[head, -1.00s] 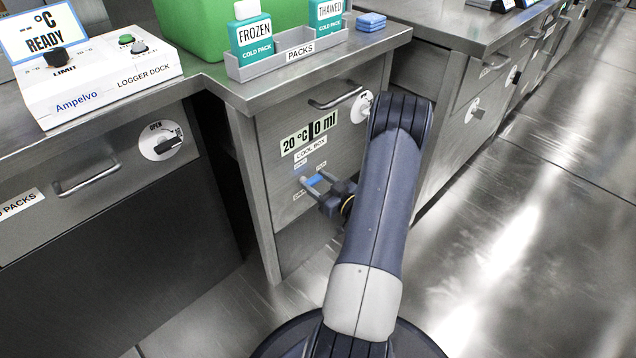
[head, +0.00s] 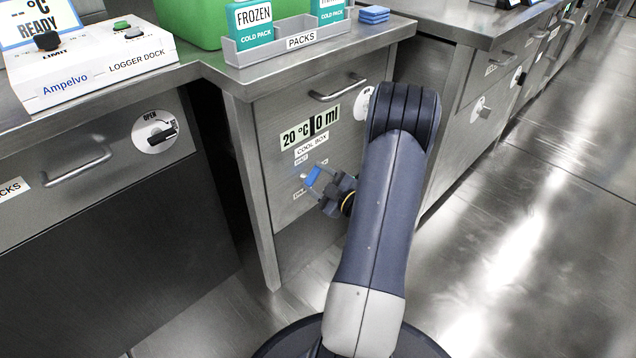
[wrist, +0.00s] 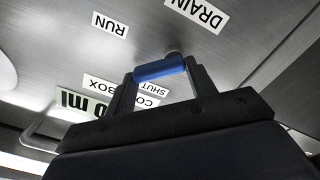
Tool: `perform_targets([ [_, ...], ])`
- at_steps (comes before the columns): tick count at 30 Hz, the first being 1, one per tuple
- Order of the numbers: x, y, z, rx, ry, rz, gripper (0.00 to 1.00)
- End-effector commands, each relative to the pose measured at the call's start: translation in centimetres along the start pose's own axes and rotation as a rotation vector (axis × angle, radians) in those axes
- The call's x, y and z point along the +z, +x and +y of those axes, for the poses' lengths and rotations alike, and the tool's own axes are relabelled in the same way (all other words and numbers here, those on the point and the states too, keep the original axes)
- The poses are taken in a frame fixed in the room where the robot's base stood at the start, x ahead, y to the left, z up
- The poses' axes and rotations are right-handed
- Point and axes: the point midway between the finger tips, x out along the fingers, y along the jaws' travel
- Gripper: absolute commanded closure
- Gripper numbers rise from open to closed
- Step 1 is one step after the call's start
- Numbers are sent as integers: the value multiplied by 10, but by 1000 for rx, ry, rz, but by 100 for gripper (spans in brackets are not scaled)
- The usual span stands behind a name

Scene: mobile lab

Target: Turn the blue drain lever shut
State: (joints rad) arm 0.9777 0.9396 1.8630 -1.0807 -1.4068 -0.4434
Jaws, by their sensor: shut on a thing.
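The blue drain lever (head: 312,175) is on the front of the cool box cabinet (head: 285,230), below its display. My gripper (head: 322,184) is at the lever, with its fingers on either side of it. In the wrist view the blue lever (wrist: 160,69) lies between the two fingertips of my gripper (wrist: 163,76), which are shut on it. A round metal pivot (wrist: 174,56) shows just behind the lever. The DRAIN label (wrist: 197,14), the RUN label (wrist: 109,24) and the SHUT label (wrist: 131,85) are on the panel around it.
A drawer handle (head: 338,88) and a round white dial (head: 364,103) are higher on the same cabinet. The pack rack (head: 290,46) and the logger dock (head: 90,72) stand on the counter above. The floor (head: 540,200) to the right is clear.

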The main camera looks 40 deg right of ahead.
Motion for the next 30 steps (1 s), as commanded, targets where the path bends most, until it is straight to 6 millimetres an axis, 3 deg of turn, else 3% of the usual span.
perform_targets([
  [18, -10, 0, -8, -2, -564, 0, 70],
  [30, -12, 0, -11, -1, -790, 0, 70],
])
